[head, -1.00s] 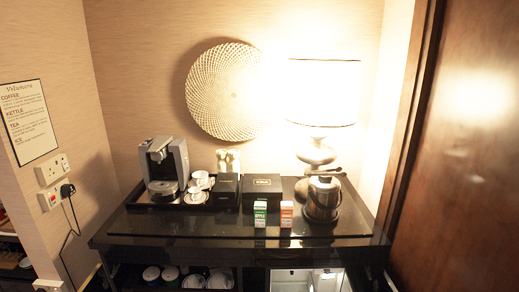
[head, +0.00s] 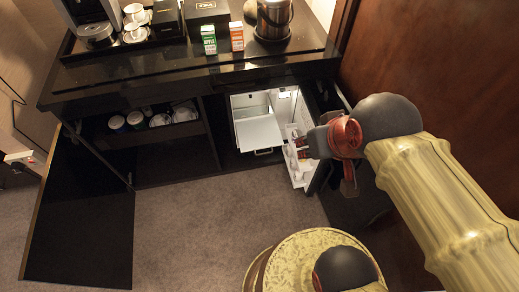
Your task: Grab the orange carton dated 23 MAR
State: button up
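A small orange-red and white carton (head: 237,36) stands upright on the dark counter. A green and white carton (head: 209,39) stands just left of it. Any date on either is too small to read. My gripper (head: 303,144) is below the counter and to the right of the cartons, in front of the open minibar fridge (head: 259,130). It is apart from both cartons. Its fingertips are small and dark against the fridge door, so I cannot tell whether they are apart. The fridge's contents are partly hidden.
A metal ice bucket (head: 273,18) stands right of the cartons, and a black box (head: 206,13) behind them. A coffee machine and cups (head: 137,14) are at left. The fridge door stands open by my arm. A cabinet door (head: 80,220) stands open at left. The carpet between is clear.

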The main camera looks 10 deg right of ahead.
aim_at(236, 28)
jog(key=i+j+z, duration=0.1)
jog(key=j, duration=0.2)
jog(key=i+j+z, duration=0.15)
jog(key=j, duration=0.2)
jog(key=i+j+z, duration=0.25)
jog(key=j, duration=0.45)
jog(key=i+j+z, duration=0.1)
jog(key=j, duration=0.25)
jog(key=i, duration=0.05)
